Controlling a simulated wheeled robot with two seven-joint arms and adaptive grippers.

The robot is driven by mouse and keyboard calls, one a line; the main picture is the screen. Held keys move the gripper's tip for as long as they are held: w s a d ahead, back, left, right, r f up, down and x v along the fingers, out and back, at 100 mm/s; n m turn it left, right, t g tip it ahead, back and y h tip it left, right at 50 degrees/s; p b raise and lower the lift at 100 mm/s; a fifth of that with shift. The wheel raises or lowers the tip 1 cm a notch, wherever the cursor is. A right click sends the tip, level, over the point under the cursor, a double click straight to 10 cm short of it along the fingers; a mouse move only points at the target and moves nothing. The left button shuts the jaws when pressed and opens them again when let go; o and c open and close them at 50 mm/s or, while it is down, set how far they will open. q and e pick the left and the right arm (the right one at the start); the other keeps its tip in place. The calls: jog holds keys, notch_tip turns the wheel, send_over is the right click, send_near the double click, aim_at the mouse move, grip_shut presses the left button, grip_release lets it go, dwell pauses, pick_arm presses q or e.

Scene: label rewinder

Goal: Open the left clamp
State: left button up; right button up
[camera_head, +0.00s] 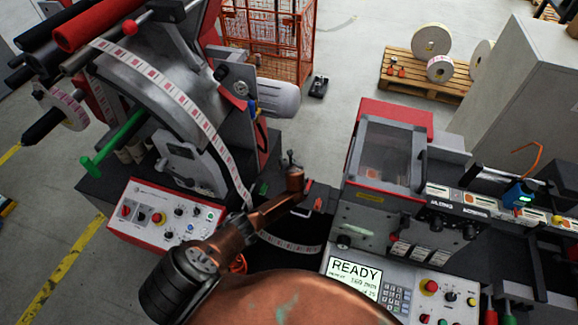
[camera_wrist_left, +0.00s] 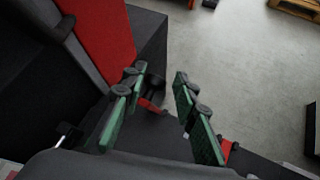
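My left gripper (camera_head: 290,160) shows small at the end of my copper arm, over the dark gap between the two machines. In the left wrist view its two green-padded fingers (camera_wrist_left: 160,100) stand apart, with nothing held between them. A small black part with a red piece (camera_wrist_left: 150,104) shows beyond and between the fingers; it looks like a clamp, but which one I cannot tell. A second red piece (camera_wrist_left: 228,150) lies right of the right finger. In the head view a red piece (camera_head: 318,204) sits just right of my wrist. Whether the clamp is closed is unclear. My right gripper is not visible.
The READY screen (camera_head: 352,277) and the grey printer unit (camera_head: 385,155) stand right.

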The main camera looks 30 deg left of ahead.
pick_arm(q)
jog(key=v, duration=0.9)
jog(key=shift+s+d+r, duration=0.15)
jog(key=shift+d+r, duration=0.05)
dwell(0.3)
